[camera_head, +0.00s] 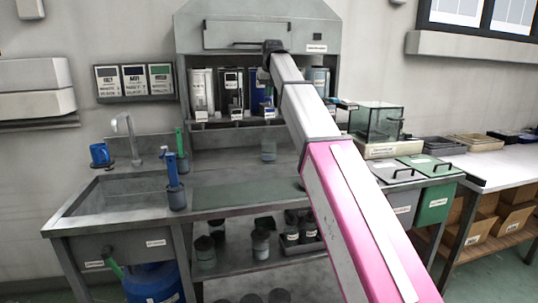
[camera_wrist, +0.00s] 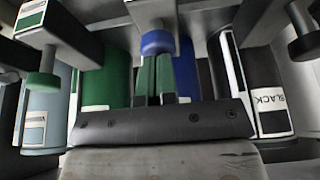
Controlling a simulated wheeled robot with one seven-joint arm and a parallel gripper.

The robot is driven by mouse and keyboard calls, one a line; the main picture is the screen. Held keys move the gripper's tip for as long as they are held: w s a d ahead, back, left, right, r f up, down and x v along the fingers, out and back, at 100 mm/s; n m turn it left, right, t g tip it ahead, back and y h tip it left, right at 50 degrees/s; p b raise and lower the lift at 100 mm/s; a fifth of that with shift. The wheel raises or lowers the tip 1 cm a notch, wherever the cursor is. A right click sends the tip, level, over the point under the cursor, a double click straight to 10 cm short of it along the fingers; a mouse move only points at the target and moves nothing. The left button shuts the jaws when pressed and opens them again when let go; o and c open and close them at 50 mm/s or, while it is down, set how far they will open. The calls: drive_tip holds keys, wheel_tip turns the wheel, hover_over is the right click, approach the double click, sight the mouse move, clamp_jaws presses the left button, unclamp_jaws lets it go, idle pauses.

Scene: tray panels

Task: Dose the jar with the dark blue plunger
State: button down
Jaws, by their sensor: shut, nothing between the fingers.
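The dark blue plunger (camera_wrist: 157,43) is a round knob under a grey bracket in the wrist view. My gripper (camera_wrist: 156,62) is shut and empty, with its green fingertips right at the knob's edge; I cannot tell whether they touch it. The blue canister (camera_wrist: 186,72) stands behind the fingers, and it also shows in the hood in the head view (camera_head: 258,90). A clear greyish jar (camera_head: 268,151) stands on the worktop below the hood. In the head view my arm reaches up to the dispensers, and its fingers cannot be made out.
A green canister (camera_wrist: 106,75), a pale blue canister (camera_wrist: 42,120) and a black canister (camera_wrist: 268,95) flank the blue one. A green plunger (camera_wrist: 41,82) hangs at left. A sink (camera_head: 110,192) with a tap and a glass box (camera_head: 375,122) stand beside the worktop.

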drive_tip(key=shift+r, duration=1.8)
drive_tip(key=shift+f, duration=0.3)
drive_tip(key=shift+f, duration=1.9)
drive_tip(key=shift+r, duration=2.2)
wheel_tip(320, 180, up, 6)
